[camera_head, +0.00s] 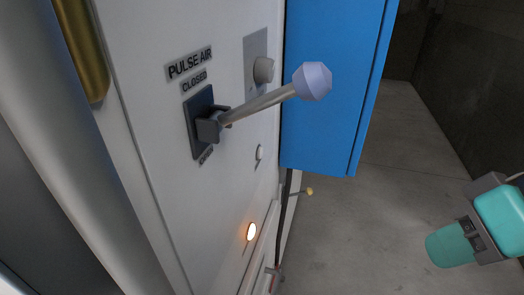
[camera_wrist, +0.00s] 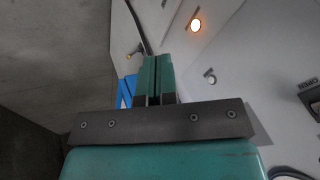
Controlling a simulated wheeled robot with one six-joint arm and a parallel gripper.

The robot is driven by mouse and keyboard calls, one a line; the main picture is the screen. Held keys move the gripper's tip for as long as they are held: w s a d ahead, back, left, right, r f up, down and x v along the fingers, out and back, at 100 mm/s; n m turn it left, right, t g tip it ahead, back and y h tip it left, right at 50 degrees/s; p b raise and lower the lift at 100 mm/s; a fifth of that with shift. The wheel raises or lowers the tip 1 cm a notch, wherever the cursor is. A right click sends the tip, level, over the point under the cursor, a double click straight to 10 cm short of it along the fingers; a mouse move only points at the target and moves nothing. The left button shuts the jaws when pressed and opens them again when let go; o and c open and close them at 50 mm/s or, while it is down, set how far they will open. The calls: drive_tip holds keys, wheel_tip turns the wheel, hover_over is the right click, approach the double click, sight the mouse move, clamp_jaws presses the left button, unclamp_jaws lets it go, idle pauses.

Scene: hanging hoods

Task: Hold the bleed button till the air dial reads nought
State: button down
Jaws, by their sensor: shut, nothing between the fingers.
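A small round pale button (camera_head: 260,152) sits on the white panel (camera_head: 150,125) in the head view. It also shows in the wrist view (camera_wrist: 210,75), right of my fingers. I cannot read a label that marks it as the bleed button. A larger round grey knob (camera_head: 263,70) sits higher, on a grey plate. No air dial can be made out in either view. My gripper (camera_head: 432,248) is shut and empty, out over the floor at the lower right, well apart from the panel. Its fingers (camera_wrist: 157,60) lie together in the wrist view.
A lever (camera_head: 270,100) labelled PULSE AIR sticks far out from the panel, its handle near the CLOSED label. An orange lamp (camera_head: 251,231) glows lower down. A blue cabinet (camera_head: 330,85) stands behind. A yellow-tipped rod (camera_head: 308,191) juts out low. The floor (camera_head: 370,220) is clear.

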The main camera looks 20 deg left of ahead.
sight(260, 153)
drive_tip(key=w+a+f+m+t+y, duration=0.2)
drive_tip(key=w+a+m+t+y, duration=0.1)
drive_tip(key=w+a, duration=0.4)
drive_tip(key=w+a+f+m+t+y, duration=0.1)
drive_tip(key=w+a+m+t+y, duration=0.2)
drive_tip(key=w, duration=0.6)
drive_tip(key=a+m+t, duration=0.2)
drive_tip(key=a+t, duration=0.1)
drive_tip(key=a, duration=0.1)
drive_tip(key=shift+a+f, duration=0.35)
drive_tip(key=shift+a, duration=0.05)
drive_tip(key=shift+p, duration=0.3)
drive_tip(key=a+p, duration=0.8)
drive_tip(key=p, duration=1)
drive_tip(key=shift+s+a, duration=0.25)
drive_tip(key=shift+a, duration=0.1)
